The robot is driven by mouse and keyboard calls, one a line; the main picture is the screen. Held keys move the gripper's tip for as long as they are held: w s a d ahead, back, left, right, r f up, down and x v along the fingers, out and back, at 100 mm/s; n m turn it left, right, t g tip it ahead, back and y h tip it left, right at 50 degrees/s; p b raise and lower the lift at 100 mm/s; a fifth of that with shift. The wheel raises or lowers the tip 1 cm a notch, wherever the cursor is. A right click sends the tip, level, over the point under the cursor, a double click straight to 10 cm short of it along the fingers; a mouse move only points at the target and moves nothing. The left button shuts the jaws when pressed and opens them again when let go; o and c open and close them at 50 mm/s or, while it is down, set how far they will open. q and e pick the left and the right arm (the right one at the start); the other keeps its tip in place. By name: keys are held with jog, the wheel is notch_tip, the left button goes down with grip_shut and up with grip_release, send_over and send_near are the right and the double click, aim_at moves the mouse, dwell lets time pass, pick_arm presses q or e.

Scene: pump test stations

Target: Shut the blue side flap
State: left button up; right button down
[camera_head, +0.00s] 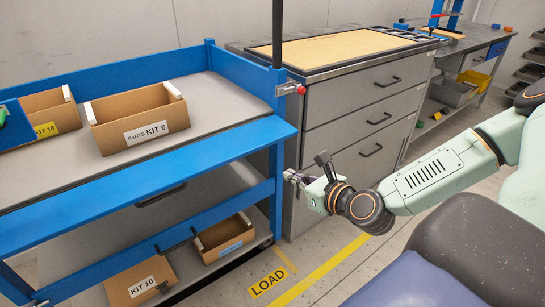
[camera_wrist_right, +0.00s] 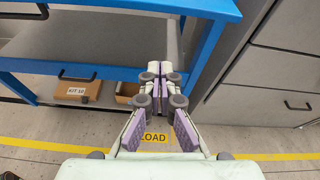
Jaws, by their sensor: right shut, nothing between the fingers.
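The blue side flap (camera_head: 150,165) runs along the near long side of the blue cart. It juts outward, nearly flat, below the level of the top deck. In the right wrist view the flap (camera_wrist_right: 130,7) crosses the top of the picture. My right gripper (camera_head: 291,176) is beside the cart's right corner post, lower than the flap's right end. In the right wrist view its fingers (camera_wrist_right: 165,68) are together and empty, below the flap's edge in the picture. I cannot tell whether they touch the cart. My left gripper is not in view.
A PARTS KIT 6 box (camera_head: 138,118) and a KIT 16 box (camera_head: 52,108) stand on the top deck. A KIT 10 box (camera_head: 140,283) is below. A red-ended fitting (camera_head: 291,89) juts from the post. A grey drawer cabinet (camera_head: 365,115) stands close behind my right gripper.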

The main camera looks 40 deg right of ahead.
jog(key=w+f+m+b, duration=0.1)
jog(key=w+f+b, duration=0.3)
jog(key=w+b, duration=0.5)
jog(key=r+p, duration=0.1)
jog(key=r, duration=0.1)
jog(key=w+r+p, duration=0.1)
jog(key=r, duration=0.1)
jog(key=shift+r, duration=0.25)
dwell(0.4)
jog(key=shift+s+d+r, duration=0.1)
jog(key=shift+r+g+p, duration=0.35)
jog(key=shift+g+p, duration=0.05)
jog(key=shift+p, duration=0.4)
jog(key=shift+r, duration=0.1)
